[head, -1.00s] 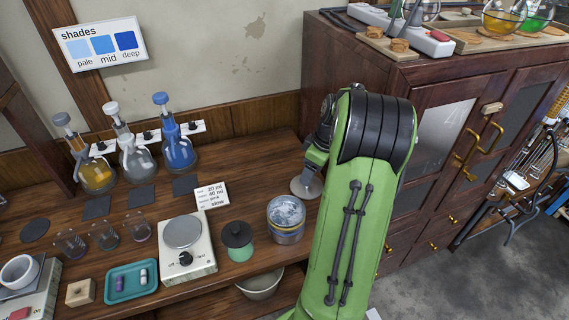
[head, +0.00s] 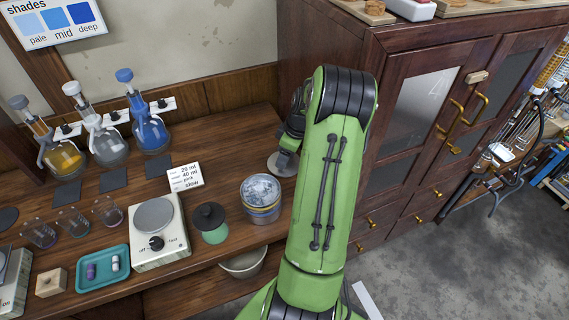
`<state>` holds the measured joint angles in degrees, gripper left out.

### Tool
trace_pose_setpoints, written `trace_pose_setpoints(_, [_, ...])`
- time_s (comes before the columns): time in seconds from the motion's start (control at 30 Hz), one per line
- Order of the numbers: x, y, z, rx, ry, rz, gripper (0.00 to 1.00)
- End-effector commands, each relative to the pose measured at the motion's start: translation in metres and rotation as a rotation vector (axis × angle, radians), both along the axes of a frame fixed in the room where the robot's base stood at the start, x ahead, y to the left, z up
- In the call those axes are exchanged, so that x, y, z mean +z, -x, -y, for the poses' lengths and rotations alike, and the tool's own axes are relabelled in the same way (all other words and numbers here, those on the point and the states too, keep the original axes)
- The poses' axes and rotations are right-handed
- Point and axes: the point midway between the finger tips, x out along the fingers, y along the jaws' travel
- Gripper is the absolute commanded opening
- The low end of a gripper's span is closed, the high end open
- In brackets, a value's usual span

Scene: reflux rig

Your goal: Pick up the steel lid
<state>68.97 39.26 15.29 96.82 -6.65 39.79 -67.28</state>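A round, flat grey disc that looks like the steel lid (head: 275,164) is at the right end of the wooden bench, behind the metal pot. Its right part is covered by my gripper (head: 287,157), which is pointed down at it. I cannot tell whether they touch. The fingertips are too small and too hidden to show whether they are open or shut. My green arm hides the area to the right of the disc.
The metal pot (head: 261,190) and a green jar with a dark lid (head: 210,222) stand in front. A hot plate (head: 155,216), teal tray (head: 103,270) and several flasks are further left. A dark wooden cabinet (head: 385,140) rises close on the right.

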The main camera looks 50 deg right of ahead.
Motion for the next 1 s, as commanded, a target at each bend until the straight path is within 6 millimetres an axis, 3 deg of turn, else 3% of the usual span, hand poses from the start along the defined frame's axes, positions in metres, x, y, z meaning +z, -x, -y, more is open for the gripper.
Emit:
trace_pose_setpoints(0.03, [0.000, 0.000, 0.000, 0.000, 0.000, 0.000, 0.46])
trace_pose_setpoints(0.33, [0.000, 0.000, 0.000, 0.000, 0.000, 0.000, 0.00])
trace_pose_setpoints(0.63, [0.010, 0.000, 0.001, 0.000, 0.003, 0.002, 0.00])
trace_pose_setpoints(0.9, [0.077, 0.000, 0.001, 0.000, 0.005, 0.002, 0.00])
trace_pose_setpoints(1.0, [0.093, 0.000, 0.000, 0.000, 0.002, 0.002, 0.00])
